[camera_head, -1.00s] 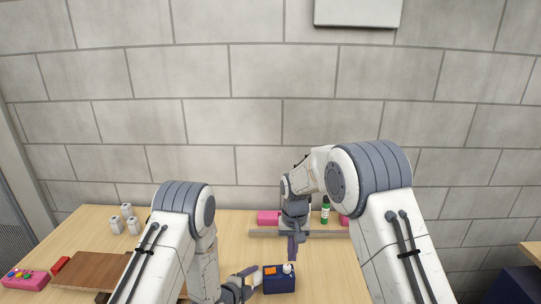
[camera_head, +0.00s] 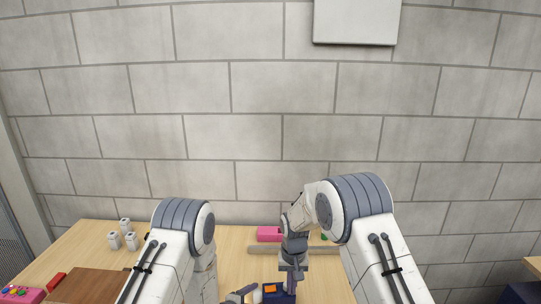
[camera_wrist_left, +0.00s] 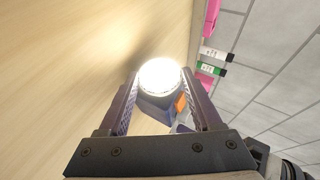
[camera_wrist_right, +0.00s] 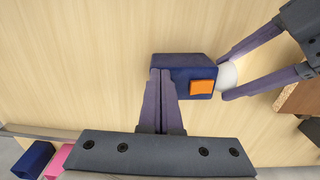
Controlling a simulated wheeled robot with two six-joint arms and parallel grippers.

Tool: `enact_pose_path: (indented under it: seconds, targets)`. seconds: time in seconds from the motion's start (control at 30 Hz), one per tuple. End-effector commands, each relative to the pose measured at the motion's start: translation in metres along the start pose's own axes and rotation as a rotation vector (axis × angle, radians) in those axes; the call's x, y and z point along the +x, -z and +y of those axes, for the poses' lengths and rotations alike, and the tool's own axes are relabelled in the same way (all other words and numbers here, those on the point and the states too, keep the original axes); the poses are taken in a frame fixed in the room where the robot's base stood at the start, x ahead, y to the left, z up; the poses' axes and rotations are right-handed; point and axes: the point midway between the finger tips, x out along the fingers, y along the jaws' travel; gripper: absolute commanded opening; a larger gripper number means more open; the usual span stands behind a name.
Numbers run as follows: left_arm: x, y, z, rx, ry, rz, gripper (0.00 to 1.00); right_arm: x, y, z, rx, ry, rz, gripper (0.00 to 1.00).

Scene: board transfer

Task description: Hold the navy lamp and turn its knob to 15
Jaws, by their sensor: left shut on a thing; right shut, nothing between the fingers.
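The navy lamp (camera_head: 271,298) has a navy box body, an orange patch (camera_wrist_right: 202,87) and a round white head (camera_wrist_right: 228,76). The head glows brightly in the left wrist view (camera_wrist_left: 160,74). My left gripper (camera_wrist_left: 160,84) is shut on the white head, one finger on each side, as the right wrist view also shows. My right gripper (camera_wrist_right: 161,72) is shut and empty, its fingertips at the body's end away from the head. It also shows in the head view (camera_head: 291,291), partly in front of the lamp. I cannot make out the knob or its reading.
A grey rail (camera_head: 262,250) runs along the table's back, with a pink block (camera_head: 268,233) behind it. White cylinders (camera_head: 114,240), a brown board (camera_head: 88,286), a red block (camera_head: 56,281) and a pink button box (camera_head: 22,294) lie at left. The table around the lamp is bare.

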Motion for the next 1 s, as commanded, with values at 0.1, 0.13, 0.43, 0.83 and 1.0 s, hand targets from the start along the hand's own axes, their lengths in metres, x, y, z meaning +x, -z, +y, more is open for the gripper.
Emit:
enact_pose_path:
  seconds: [0.1,0.13,0.43,0.83,1.0]
  targets:
    - [0.000,-0.001,0.004,-0.002,-0.010,-0.003,0.00,0.000,0.000,0.000,0.000,0.000,0.000,0.00]
    - [0.000,-0.001,0.004,-0.002,-0.010,-0.003,0.00,0.000,0.000,0.000,0.000,0.000,0.000,0.00]
    - [0.000,-0.001,0.004,-0.002,-0.010,-0.004,0.00,0.000,0.004,-0.002,0.000,0.000,0.000,0.00]
    - [0.000,-0.001,0.004,-0.001,-0.010,-0.003,0.00,0.000,0.009,-0.004,0.000,0.001,0.003,0.00]
    - [-0.001,0.000,0.004,0.000,-0.010,-0.001,0.00,0.000,0.011,-0.005,0.000,0.001,0.006,0.00]
